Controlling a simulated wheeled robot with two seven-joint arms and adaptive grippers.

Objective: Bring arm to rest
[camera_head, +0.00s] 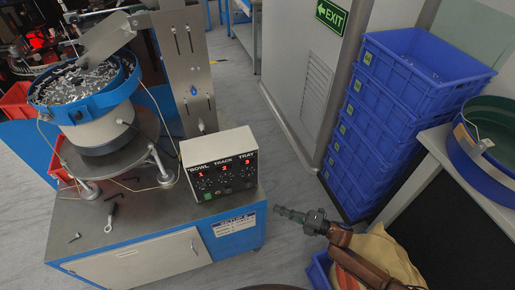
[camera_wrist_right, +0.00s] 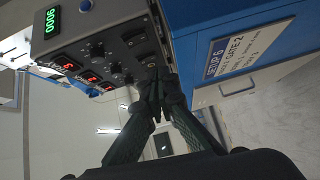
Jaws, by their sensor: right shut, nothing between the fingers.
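My right gripper (camera_head: 281,210) reaches in from the lower right in the head view. Its fingers are shut and point left, in front of the grey control box (camera_head: 231,184) and to its right in the picture. In the right wrist view the dark fingertips (camera_wrist_right: 157,92) meet with nothing between them. They overlap the lower edge of the box's front panel (camera_wrist_right: 118,45), with its red and green displays. I cannot tell whether they touch it. My left gripper is in neither view.
The box stands on a blue and grey cabinet (camera_head: 150,262) beside a blue-rimmed bowl (camera_head: 88,85) full of small parts. Stacked blue crates (camera_head: 375,130) stand at the right, near a table (camera_head: 468,165) with a blue-rimmed round bin (camera_head: 468,150). Floor lies open between cabinet and crates.

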